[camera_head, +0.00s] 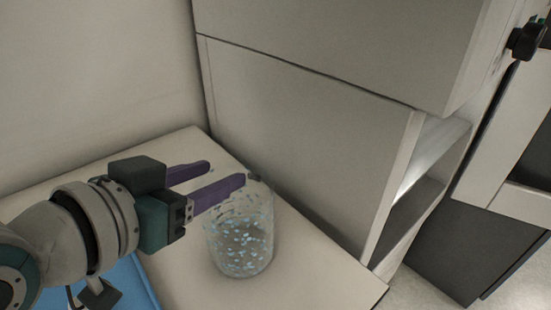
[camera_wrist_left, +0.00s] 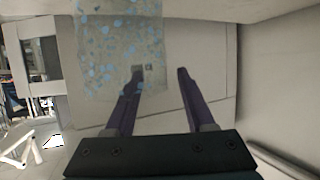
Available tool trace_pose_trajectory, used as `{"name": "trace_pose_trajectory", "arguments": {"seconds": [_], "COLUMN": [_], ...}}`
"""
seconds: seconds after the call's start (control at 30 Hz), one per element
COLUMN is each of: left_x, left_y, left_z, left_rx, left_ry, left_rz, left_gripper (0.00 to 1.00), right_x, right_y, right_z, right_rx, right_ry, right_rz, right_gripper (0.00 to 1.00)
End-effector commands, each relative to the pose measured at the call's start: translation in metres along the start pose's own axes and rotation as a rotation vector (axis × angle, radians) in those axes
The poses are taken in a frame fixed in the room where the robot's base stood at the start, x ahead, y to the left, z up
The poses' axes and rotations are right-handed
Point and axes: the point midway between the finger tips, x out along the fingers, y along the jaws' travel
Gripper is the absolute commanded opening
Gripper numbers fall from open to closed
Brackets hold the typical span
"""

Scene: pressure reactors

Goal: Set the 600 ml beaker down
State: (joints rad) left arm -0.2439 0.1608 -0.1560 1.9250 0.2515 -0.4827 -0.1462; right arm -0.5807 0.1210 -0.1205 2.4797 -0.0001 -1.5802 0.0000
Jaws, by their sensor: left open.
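The 600 ml beaker (camera_head: 241,240) is clear glass with pale blue specks. In the head view it stands upright on the pale tabletop (camera_head: 310,265), close to the cabinet. My left gripper (camera_head: 226,172) has its two purple fingers spread apart. The nearer finger's tip overlaps the beaker's upper rim in the picture; the other finger is beyond it. In the left wrist view, the beaker (camera_wrist_left: 122,40) fills the upper left and overlaps the left finger's tip. I cannot tell whether a finger touches the glass. My right gripper is out of view.
A grey cabinet (camera_head: 300,135) rises right behind the beaker, with an open shelf side at its right. A wall (camera_head: 90,80) closes off the back left. A blue flat thing (camera_head: 125,285) lies at the lower left. Tabletop right of the beaker is bare up to its edge.

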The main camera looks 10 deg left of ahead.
Motion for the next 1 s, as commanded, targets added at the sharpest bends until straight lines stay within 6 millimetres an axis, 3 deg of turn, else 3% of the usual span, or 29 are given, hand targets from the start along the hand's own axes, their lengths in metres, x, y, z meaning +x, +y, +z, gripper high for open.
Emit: {"name": "trace_pose_trajectory", "arguments": {"seconds": [0.17, 0.63, 1.0], "left_x": [-0.0002, -0.0005, -0.0005], "left_y": [0.0002, 0.0002, 0.0], "left_z": [-0.0001, 0.0, 0.0002], "left_rx": [0.0, 0.0, 0.001], "left_ry": [0.0, -0.001, -0.001], "left_rz": [0.0, 0.0, 0.0], "left_gripper": [0.54, 0.01, 0.0], "right_x": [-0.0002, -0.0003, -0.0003], "right_y": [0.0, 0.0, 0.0], "right_z": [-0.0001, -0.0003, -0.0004], "right_rx": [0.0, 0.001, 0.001], "right_ry": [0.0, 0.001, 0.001], "right_rz": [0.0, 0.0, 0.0], "right_gripper": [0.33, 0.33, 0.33]}}
